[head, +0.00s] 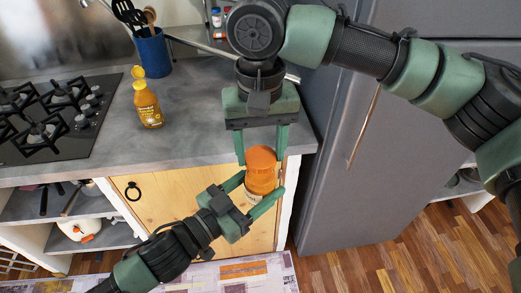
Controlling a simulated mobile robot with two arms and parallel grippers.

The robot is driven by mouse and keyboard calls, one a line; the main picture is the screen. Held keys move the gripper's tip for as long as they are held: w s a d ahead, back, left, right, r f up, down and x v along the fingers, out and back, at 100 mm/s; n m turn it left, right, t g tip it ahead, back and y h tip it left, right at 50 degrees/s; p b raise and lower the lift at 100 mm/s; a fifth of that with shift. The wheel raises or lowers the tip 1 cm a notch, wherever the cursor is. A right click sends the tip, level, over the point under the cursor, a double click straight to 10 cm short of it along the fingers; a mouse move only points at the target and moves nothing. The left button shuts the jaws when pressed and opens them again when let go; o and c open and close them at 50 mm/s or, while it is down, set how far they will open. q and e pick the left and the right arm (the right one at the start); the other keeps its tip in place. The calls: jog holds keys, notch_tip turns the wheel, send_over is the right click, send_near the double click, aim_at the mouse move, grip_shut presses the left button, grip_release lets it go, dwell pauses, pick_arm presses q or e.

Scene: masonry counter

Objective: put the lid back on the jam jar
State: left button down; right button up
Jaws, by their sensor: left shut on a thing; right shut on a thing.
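The jam jar (260,184), orange with a pale part low down, is held in the air in front of the counter's cabinet door. My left gripper (253,192), coming from below, is shut on the jar. The orange lid (261,156) is at the jar's top. My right gripper (261,153), pointing down from above, is shut on the lid, one finger on each side. The lid and jar look in line and close together. I cannot tell whether the lid is seated or just above the rim.
On the grey counter (190,128) stand a yellow-orange bottle (147,100) and a blue utensil holder (153,50). A black stove (50,118) is at the left. The grey fridge (340,200) is close on the right. Open shelves (75,240) are below the stove.

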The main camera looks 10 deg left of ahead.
aim_at(261, 183)
jog(key=shift+f, duration=0.85)
jog(key=shift+f, duration=0.55)
jog(key=m, duration=0.5)
jog(key=shift+m, duration=0.3)
jog(key=m, duration=0.4)
jog(key=shift+a, duration=0.1)
jog(key=m, duration=0.4)
jog(key=shift+m, duration=0.4)
jog(key=m, duration=0.5)
